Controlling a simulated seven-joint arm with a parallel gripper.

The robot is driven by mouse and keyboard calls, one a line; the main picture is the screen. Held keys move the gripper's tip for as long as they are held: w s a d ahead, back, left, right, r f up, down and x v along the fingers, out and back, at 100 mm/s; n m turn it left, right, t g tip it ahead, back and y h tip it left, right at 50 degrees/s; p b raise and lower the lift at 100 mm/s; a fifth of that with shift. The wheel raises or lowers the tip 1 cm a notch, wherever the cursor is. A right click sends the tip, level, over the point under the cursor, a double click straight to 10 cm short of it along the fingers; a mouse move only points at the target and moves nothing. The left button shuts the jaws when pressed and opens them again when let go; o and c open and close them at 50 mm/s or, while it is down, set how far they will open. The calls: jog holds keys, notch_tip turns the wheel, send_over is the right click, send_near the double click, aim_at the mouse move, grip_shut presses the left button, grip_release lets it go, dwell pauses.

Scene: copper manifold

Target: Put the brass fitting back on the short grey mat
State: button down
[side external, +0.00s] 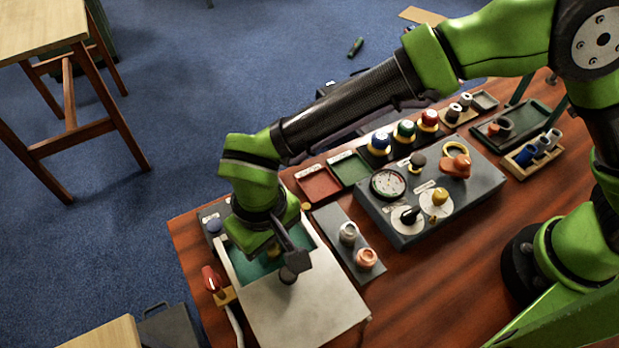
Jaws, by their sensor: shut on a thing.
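My gripper (283,262) points down over the open pale box (310,305) at the front left of the bench, above the edge between its green inside and its pale flat top. It is shut on a small brass-coloured piece, the brass fitting (272,251), mostly hidden by the hand and dark finger. A dark round shape shows just below the finger; I cannot tell what it is. A short grey strip, seemingly the grey mat (333,222), lies right of the box. A silver fitting (348,233) and a copper fitting (366,259) stand on it.
A grey panel (405,225) with a gauge and knobs stands right of the strip. Red (318,184) and green (350,169) trays lie behind. A red-handled valve (211,279) is at the box's left. Bare wood lies at the front right.

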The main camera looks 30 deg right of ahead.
notch_tip(320, 180, up, 14)
dwell(0.9)
send_over(331, 217)
notch_tip(331, 217, down, 11)
jog(key=shift+f, duration=1.9)
jog(key=shift+f, duration=1.3)
